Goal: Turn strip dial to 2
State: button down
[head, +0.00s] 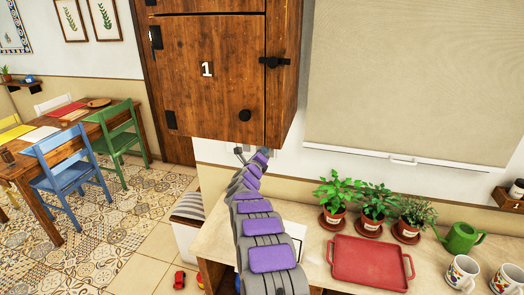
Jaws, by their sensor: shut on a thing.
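My purple and grey arm reaches up from the bottom of the head view to the wall just under the wooden cabinet. My gripper (241,155) is small and partly hidden at the far end of the arm. It is shut on the strip dial at the wall. A pale strip (228,147) shows in part below the cabinet's bottom edge. The dial's face and its marks are too small and too covered to read.
The wooden cabinet (215,75), marked 1, hangs close above my gripper. Potted plants (373,203), a red tray (369,261), a green watering can (461,237) and mugs (462,273) stand on the counter to the right. A dining table (50,185) with chairs is at left.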

jog(key=shift+a+f+n+p, duration=0.1)
jog(key=shift+a+n+p, duration=0.05)
jog(key=shift+n+p, duration=1.5)
jog(key=shift+a+f+n+p, duration=0.1)
jog(key=shift+n+p, duration=1.05)
jog(key=shift+n, duration=1)
jog(key=shift+f, duration=0.1)
jog(key=c, duration=0.9)
grip_release()
jog(key=shift+w+a, duration=0.1)
jog(key=shift+a, duration=0.05)
jog(key=shift+o, duration=0.2)
jog(key=v, duration=1.7)
jog(key=shift+s, duration=0.2)
